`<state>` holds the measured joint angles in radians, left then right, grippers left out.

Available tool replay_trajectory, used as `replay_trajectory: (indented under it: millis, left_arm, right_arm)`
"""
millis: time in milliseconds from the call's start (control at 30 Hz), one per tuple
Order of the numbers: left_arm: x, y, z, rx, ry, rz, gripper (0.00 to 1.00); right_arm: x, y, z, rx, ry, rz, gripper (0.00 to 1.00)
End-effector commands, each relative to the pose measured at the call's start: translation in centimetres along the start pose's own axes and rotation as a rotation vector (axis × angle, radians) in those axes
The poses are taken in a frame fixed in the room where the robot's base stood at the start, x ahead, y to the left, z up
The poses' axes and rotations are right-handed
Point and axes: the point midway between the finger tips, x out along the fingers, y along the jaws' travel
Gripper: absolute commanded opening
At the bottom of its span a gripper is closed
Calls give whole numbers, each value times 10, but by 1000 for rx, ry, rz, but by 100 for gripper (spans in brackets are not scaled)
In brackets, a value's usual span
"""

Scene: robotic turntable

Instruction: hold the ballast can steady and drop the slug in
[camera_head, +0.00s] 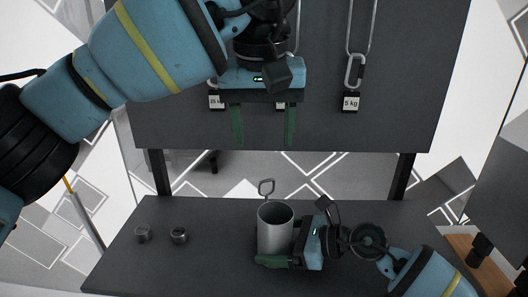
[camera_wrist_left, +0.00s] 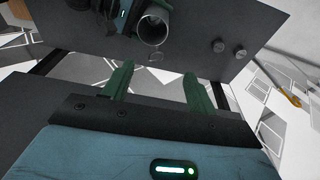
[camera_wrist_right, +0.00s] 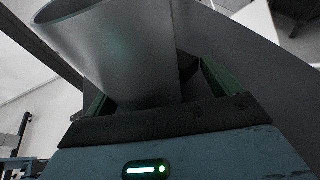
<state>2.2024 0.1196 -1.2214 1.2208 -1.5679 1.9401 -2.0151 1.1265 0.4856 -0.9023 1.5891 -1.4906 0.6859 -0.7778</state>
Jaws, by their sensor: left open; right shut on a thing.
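The ballast can (camera_head: 275,232) is a grey open-topped metal cylinder standing upright on the dark table. It also shows in the left wrist view (camera_wrist_left: 152,30) and fills much of the right wrist view (camera_wrist_right: 120,50). My right gripper (camera_head: 276,258) is shut on the can low on its side, with one green finger in front; the other is mostly hidden. Two small metal slugs (camera_head: 143,234) (camera_head: 179,236) sit on the table left of the can. My left gripper (camera_head: 263,140) is open and empty, high above the table and can, fingers pointing down.
A dark upright board (camera_head: 400,60) stands behind the table, with labelled weights, one marked 5 kg (camera_head: 351,103), hanging from links. A wire loop (camera_head: 266,187) rises just behind the can. The dark table (camera_head: 130,270) is bare at its front left.

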Motion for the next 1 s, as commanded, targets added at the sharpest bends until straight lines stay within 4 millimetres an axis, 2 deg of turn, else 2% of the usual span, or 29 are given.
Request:
replay_trajectory:
  millis: [233, 1000]
  left_arm:
    - [-14, 0, 0, 1, -1, 0, 58]
    - [-14, 0, 0, 0, -1, 0, 58]
  right_arm:
    - [0, 0, 0, 1, 0, 0, 77]
    - [0, 0, 0, 1, 0, -1, 77]
